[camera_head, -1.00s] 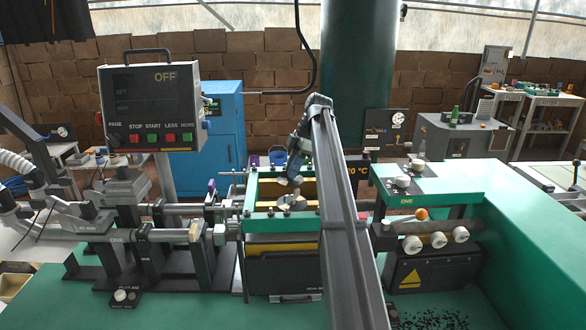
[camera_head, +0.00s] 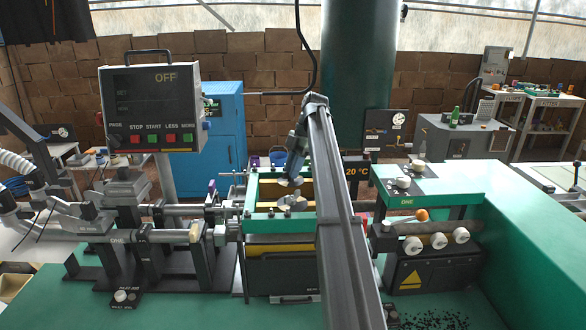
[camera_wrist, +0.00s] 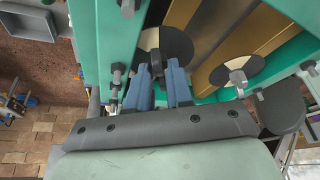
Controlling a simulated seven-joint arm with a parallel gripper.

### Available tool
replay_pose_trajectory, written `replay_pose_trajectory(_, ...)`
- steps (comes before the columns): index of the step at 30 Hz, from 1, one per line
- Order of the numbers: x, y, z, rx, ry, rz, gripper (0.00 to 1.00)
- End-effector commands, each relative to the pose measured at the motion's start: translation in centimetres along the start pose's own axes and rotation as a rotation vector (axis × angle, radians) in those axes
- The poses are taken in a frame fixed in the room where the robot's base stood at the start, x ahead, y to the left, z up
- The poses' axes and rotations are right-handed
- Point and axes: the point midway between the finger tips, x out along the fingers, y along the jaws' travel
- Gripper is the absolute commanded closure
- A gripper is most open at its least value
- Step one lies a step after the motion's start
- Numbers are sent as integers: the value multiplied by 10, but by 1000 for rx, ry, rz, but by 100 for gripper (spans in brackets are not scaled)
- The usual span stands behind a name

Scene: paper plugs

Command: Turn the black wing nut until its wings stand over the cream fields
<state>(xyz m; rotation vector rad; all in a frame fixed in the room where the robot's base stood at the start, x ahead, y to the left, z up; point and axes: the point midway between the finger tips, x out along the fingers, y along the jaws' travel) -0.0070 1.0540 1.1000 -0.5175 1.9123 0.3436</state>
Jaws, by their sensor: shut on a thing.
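The black wing nut (camera_wrist: 156,60) shows in the wrist view between my blue fingertips, over a round disc with black (camera_wrist: 180,46) and cream fields (camera_wrist: 149,39). My gripper (camera_wrist: 159,78) is shut on it. The fingers hide part of the nut and the disc, so I cannot tell exactly which fields its wings stand over. In the head view my gripper (camera_head: 293,180) reaches into the green frame from behind my arm link, and the nut is too small to make out.
A silver wing nut (camera_wrist: 238,80) stands on a second black and cream disc (camera_wrist: 250,70) to the right. The green frame (camera_head: 266,224) and its bolts (camera_wrist: 117,76) lie close around my fingers. A control box (camera_head: 152,105) reads OFF at the left.

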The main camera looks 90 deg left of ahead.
Motion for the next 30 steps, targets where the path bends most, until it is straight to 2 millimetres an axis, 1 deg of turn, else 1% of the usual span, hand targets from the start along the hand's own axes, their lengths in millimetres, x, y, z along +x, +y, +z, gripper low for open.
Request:
replay_pose_trajectory(2, 0, 0, 1, 2, -2, 0, 100)
replay_pose_trajectory(3, 0, 0, 1, 2, -2, 1, 78)
replay_pose_trajectory(7, 0, 0, 1, 2, -2, 1, 66)
replay_pose_trajectory(22, 0, -1, 0, 18, -1, 8, 66)
replay_pose_trajectory(26, 0, -2, 0, 75, 0, 31, 66)
replay_pose_trajectory(30, 1, -4, -1, 179, 0, 75, 66)
